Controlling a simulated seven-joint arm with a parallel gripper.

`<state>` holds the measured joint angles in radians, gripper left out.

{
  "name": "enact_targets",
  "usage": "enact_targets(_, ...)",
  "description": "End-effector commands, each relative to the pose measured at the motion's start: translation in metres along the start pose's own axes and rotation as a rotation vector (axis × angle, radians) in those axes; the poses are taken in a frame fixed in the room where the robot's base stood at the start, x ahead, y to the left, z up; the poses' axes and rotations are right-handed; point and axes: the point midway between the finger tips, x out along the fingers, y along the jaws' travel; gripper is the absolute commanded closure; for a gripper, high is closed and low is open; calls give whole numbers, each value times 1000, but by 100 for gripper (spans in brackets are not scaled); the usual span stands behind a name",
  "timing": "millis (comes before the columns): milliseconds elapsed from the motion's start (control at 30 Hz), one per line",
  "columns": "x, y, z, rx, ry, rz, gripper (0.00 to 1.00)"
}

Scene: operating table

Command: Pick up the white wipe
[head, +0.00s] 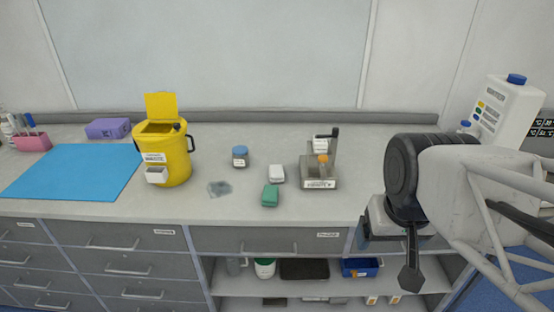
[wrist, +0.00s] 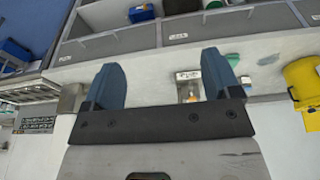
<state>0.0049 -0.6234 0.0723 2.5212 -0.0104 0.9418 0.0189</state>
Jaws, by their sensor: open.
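The white wipe (head: 277,174) looks like a small white folded block lying on the grey bench, just behind a green block (head: 270,196). In the wrist view a small white shape (wrist: 246,80) past the right finger may be the wipe, partly hidden. My gripper (wrist: 162,60) is open, with nothing between its two blue-grey fingers. In the head view it hangs at the right, near the bench's front edge, well to the right of the wipe and apart from it.
A grey instrument stand (head: 319,182) is right of the wipe, between it and my gripper. A blue-lidded jar (head: 240,157), a crumpled grey piece (head: 219,188) and a yellow bin (head: 175,160) are to its left. A blue mat (head: 75,171) lies farther left.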

Motion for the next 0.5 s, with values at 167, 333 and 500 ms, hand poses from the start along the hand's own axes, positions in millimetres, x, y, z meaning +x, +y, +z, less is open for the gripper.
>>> enact_targets(167,0,-4,-23,-6,-13,-3,17)
enact_targets(333,2,-12,-59,-14,-30,-7,17)
enact_targets(500,7,-23,-101,-25,-50,-11,17)
